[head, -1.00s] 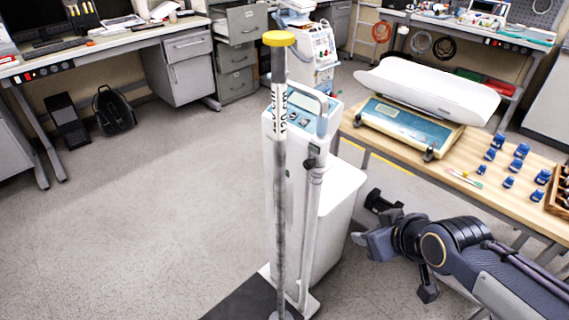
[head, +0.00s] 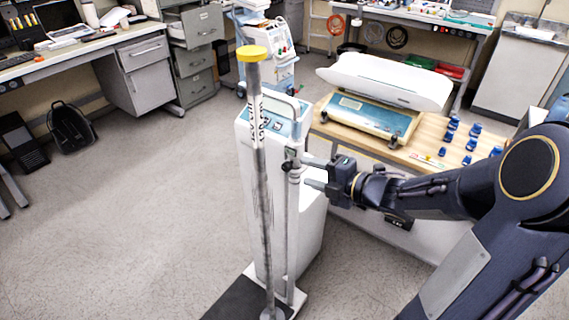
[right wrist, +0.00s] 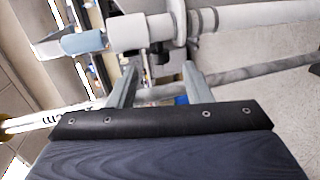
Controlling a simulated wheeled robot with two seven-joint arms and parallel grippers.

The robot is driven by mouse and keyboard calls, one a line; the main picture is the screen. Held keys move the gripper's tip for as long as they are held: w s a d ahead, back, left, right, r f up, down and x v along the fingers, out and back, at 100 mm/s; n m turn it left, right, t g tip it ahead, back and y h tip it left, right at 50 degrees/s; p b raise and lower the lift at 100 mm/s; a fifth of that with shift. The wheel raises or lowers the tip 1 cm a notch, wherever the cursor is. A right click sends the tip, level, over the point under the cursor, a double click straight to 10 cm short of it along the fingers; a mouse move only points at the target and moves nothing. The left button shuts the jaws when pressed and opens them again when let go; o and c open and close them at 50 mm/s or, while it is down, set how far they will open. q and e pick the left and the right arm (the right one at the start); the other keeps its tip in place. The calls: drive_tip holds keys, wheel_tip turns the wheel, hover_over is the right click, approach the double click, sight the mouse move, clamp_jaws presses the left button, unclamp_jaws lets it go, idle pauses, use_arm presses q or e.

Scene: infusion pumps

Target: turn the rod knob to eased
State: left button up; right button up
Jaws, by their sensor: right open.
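The rod knob is a small dark knob (right wrist: 160,56) on the white collar (right wrist: 142,32) of the slim upright rod (head: 291,215). In the head view the collar area (head: 292,166) shows, but the knob is too small to make out there. My right gripper (head: 309,173) is open just right of the collar, its fingers pointing left at it. In the right wrist view my right gripper's fingertips (right wrist: 159,68) stand apart on either side of the knob, with nothing clearly between them; contact cannot be told. My left gripper is not in view.
A grey post (head: 260,190) with a yellow cap (head: 252,53) stands in front of the white scale column (head: 308,235). A wooden table (head: 420,150) with a baby scale (head: 385,85) and several blue items is behind my right arm. Open floor (head: 130,230) lies left.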

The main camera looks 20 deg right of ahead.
sight(289, 167)
drive_tip(key=shift+a+f+n, duration=0.1)
drive_tip(key=shift+a+n, duration=0.2)
drive_tip(key=shift+w+a+f+y, duration=0.1)
drive_tip(key=shift+w+a+y, duration=0.2)
drive_tip(key=shift+y, duration=0.1)
drive_tip(key=x, duration=0.6)
drive_tip(key=shift+w+a+f, duration=0.1)
drive_tip(key=shift+w, duration=0.25)
clamp_jaws()
drive_tip(key=g+p, duration=0.1)
drive_tip(key=p, duration=0.2)
drive_tip(key=g+h+p, duration=0.1)
drive_tip(key=g+p, duration=0.1)
drive_tip(key=p, duration=0.2)
drive_tip(key=g+h+p, duration=0.1)
drive_tip(key=p, duration=0.3)
drive_tip(key=shift+r, duration=0.3)
drive_tip(key=shift+f+g+h+p, duration=0.15)
drive_tip(key=shift+g+h+p, duration=0.15)
drive_tip(key=shift+p, duration=0.15)
drive_tip(key=shift+f, duration=0.2)
